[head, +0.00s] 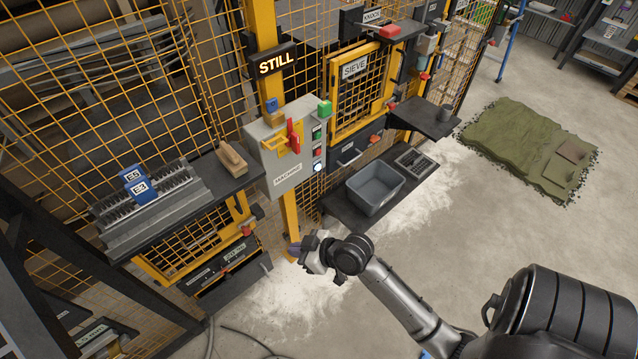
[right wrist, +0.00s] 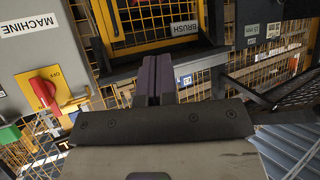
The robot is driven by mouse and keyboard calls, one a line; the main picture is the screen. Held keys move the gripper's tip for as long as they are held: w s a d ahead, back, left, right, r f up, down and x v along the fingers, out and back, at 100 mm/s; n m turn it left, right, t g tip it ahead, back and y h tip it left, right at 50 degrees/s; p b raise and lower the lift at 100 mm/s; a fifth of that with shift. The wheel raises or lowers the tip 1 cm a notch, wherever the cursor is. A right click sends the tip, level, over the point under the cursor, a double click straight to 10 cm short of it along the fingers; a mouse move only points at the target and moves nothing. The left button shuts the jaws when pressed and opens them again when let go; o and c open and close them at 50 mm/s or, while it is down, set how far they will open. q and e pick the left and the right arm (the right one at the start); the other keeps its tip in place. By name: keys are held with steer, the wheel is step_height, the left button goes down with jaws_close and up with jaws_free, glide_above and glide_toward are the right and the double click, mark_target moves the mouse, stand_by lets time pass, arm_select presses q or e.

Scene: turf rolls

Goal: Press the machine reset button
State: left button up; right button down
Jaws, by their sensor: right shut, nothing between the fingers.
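The grey machine box (head: 285,178), labelled MACHINE, is on the yellow post of the fence. It carries a red rotary switch (head: 294,137) on a yellow plate and a column of small buttons at its right. The lowest button (head: 317,167) glows white; I cannot read the button labels. My right gripper (head: 293,250) is shut and empty, below the box and apart from it. In the right wrist view the closed dark fingers (right wrist: 156,78) point past the box (right wrist: 38,50), and its red switch (right wrist: 43,92) shows at left. The buttons are not clear there. My left gripper is out of view.
A lit STILL sign (head: 277,60) hangs above the box. A wooden-handled brush (head: 232,158) lies on the shelf to its left. A grey bin (head: 375,188) stands on a low shelf to its right.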

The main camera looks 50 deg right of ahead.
steer(key=w+d+f+m+t+h+b, duration=0.35)
steer(key=w+d+b, duration=0.3)
steer(key=d, duration=0.35)
steer(key=w+d+f+m+t+h+b, duration=0.3)
steer(key=w+d+m+t+h+b, duration=0.15)
steer(key=d+b, duration=0.4)
arm_select(q)
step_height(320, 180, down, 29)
steer(key=b, duration=1.1)
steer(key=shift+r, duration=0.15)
arm_select(e)
steer(key=s+d+f+m+g+h, duration=0.1)
steer(key=d+f+m+g+h, duration=0.3)
steer(key=d+f+m+h, duration=0.2)
steer(key=s+d+f+m+g+h, duration=0.1)
steer(key=d+f+m+g+h, duration=0.4)
steer(key=d+m, duration=0.3)
steer(key=d+f, duration=0.1)
steer(key=d, duration=0.2)
steer(key=shift+d+h, duration=0.3)
steer(key=shift+h, duration=0.1)
steer(key=shift+f, duration=0.1)
